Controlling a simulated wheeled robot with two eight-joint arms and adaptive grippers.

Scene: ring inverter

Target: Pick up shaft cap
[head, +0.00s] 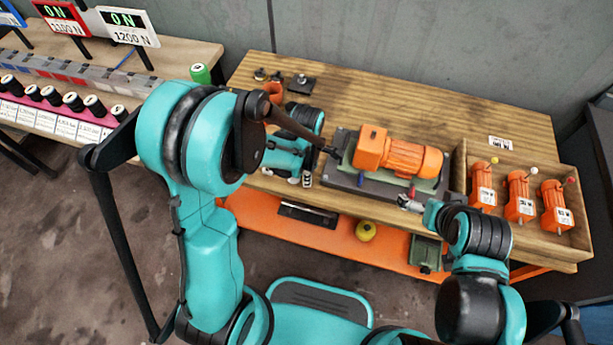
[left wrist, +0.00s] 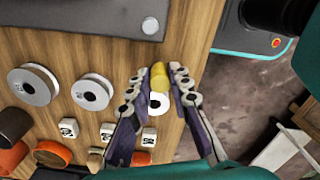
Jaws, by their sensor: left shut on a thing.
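My left gripper (left wrist: 159,85) is shut on a small yellow piece (left wrist: 158,72) with a white round end, seen between the fingertips in the left wrist view. It looks like the shaft cap. In the head view my left gripper (head: 305,179) is low over the front left part of the wooden bench, and the piece is too small to make out there. My right gripper (head: 408,203) is at the bench's front edge, by the motor fixture. Its jaws are too small to read.
An orange motor (head: 402,156) lies on a dark fixture plate (head: 345,178) mid-bench. A wooden box (head: 566,236) with three small orange motors is at the right.

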